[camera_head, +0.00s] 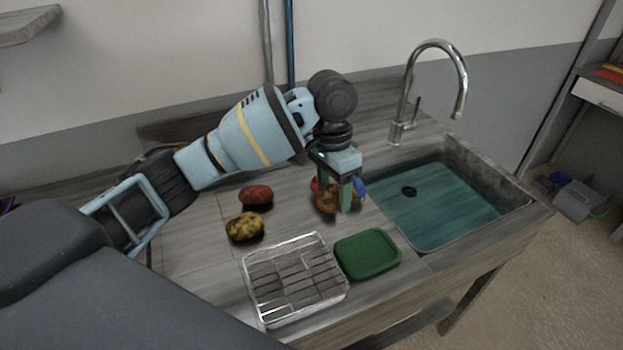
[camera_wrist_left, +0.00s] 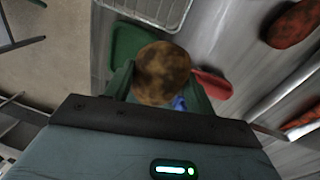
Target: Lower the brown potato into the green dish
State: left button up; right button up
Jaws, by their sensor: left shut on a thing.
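The brown potato (camera_head: 327,202) is between the fingers of my left gripper (camera_head: 342,190), which is shut on it over the counter, behind the green dish. In the left wrist view the potato (camera_wrist_left: 161,74) sits between the fingertips of the gripper (camera_wrist_left: 160,85) and covers part of the dish. The green dish (camera_head: 368,254) lies on the counter near its front edge, between the wire rack and the sink, and looks empty. It also shows in the left wrist view (camera_wrist_left: 128,40). My right gripper is not in view.
A wire rack (camera_head: 296,280) stands left of the dish. A yellowish potato (camera_head: 245,227) and a reddish one (camera_head: 256,195) lie behind it. A red item (camera_head: 314,184) and a blue item (camera_head: 360,187) are partly hidden by the gripper. The sink (camera_head: 440,205) is at the right.

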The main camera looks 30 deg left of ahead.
pick_arm(q)
jog(key=d+f, duration=0.1)
jog(key=d, duration=0.1)
jog(key=d+f, duration=0.2)
jog(key=d, duration=0.1)
jog(key=d+f, duration=0.2)
jog(key=d, duration=0.1)
jog(key=shift+s+d, duration=0.15)
jog(key=shift+f, duration=0.2)
dwell(0.5)
jog(key=shift+f, duration=0.25)
jog(key=shift+f, duration=2.25)
dwell(1.8)
jog(key=o, duration=1.1)
jog(key=r, duration=0.8)
jog(key=shift+w+a, duration=0.25)
jog(key=shift+a, duration=0.1)
